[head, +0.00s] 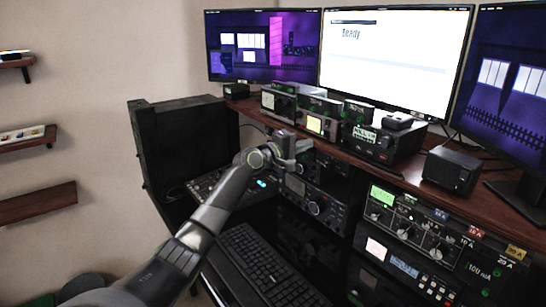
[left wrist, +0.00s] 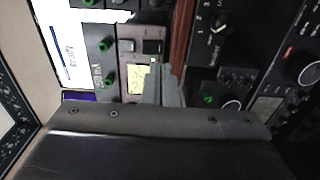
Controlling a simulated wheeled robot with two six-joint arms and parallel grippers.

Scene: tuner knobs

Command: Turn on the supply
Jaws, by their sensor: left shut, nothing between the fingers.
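No label reading "supply" is legible, so I cannot tell for certain which unit it is. A rack unit with a lit green meter, knobs and coloured amp labels (head: 425,224) sits at the lower right. My left gripper (head: 286,152) is shut and empty, in front of the radio units just under the desk edge. In the left wrist view its fingers (left wrist: 160,88) point at the equipment, near a unit with a lit yellowish meter (left wrist: 138,80) and a black switch panel with a knob (left wrist: 213,32). Whether they touch anything is unclear. My right gripper is not in view.
The brown desk (head: 341,154) carries several small radios, a small black box (head: 451,170) and monitors; the middle monitor (head: 392,60) reads "Ready". A radio with a display (head: 296,185) sits below. A keyboard (head: 262,270) lies lower down. A black cabinet (head: 182,140) stands left.

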